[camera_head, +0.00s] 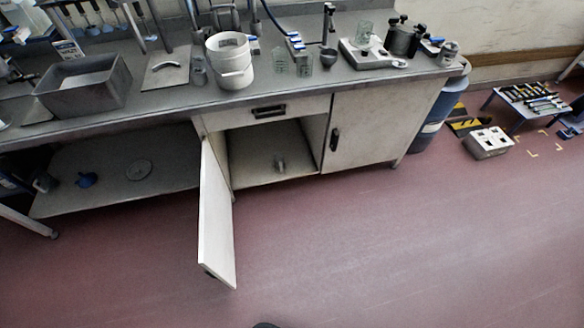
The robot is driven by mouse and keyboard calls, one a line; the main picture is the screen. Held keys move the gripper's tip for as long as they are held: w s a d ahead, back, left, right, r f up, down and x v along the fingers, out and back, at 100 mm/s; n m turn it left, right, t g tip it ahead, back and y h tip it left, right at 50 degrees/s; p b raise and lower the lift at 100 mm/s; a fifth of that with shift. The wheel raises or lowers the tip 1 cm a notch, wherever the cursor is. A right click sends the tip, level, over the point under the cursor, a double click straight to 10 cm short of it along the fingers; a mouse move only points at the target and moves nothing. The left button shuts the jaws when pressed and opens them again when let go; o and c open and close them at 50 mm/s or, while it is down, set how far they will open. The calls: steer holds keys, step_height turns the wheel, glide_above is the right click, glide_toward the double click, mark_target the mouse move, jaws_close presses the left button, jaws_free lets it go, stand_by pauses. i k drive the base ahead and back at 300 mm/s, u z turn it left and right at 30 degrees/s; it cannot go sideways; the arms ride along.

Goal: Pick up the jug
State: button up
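I cannot tell for certain which vessel is the jug. A small pale vessel (280,164), too small to make out clearly, stands on the floor of the open cupboard (250,172). My gripper is not recognisable; only a dark rounded shape shows at the bottom edge.
The cupboard's left door (216,220) hangs open into the room; the right door (368,128) is closed. A grey tub (84,88) sits on the worktop. A blue drum (434,118) and a low table (530,102) stand at right. The red floor in front is clear.

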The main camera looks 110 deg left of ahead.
mark_target(279, 157)
steer(key=u, duration=2.75)
steer(key=i, duration=2.2)
steer(key=u, duration=3.25)
